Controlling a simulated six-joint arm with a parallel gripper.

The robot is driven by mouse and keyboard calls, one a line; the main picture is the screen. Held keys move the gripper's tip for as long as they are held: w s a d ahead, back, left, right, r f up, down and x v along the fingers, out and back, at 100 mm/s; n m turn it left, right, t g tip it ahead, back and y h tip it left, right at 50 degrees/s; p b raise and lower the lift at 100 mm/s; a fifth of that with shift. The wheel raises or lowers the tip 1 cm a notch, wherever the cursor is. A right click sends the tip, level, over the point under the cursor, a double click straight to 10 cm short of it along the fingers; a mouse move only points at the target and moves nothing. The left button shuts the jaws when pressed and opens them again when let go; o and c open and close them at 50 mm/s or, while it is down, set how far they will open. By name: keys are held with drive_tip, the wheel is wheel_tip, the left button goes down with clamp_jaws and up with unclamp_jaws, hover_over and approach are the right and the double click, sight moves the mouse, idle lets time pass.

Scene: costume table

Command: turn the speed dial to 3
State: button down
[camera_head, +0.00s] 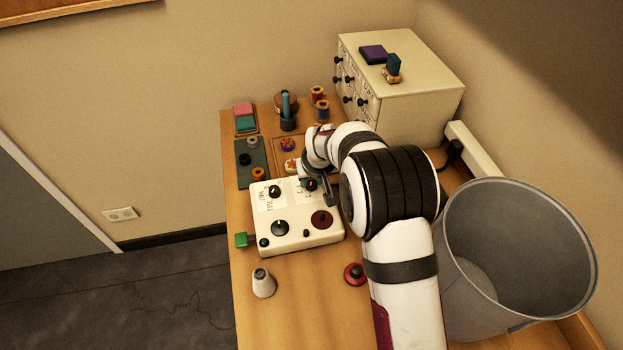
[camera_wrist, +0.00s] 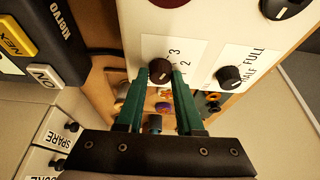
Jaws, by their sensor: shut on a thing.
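The speed dial (camera_wrist: 160,71) is a small black knob on a white label with the figures 2 and 3 in the wrist view. It sits on the cream control box (camera_head: 297,240), near its far right corner in the head view. My gripper (camera_wrist: 161,74) has green fingers, one on each side of the knob, and is shut on it. A small pale mark shows on the knob, but I cannot tell which figure it points to. In the head view my wrist and fingers partly hide the dial.
Beside the dial is a HALF/FULL knob (camera_wrist: 229,77). The box also has a dark red knob (camera_head: 321,219) and a larger black knob (camera_head: 280,228). A grey bin (camera_head: 465,290) is right.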

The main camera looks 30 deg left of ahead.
drive_tip(key=c, duration=0.5)
unclamp_jaws()
drive_tip(key=shift+c, duration=0.2)
drive_tip(key=v, duration=1.6)
drive_tip(key=shift+w+f, duration=0.1)
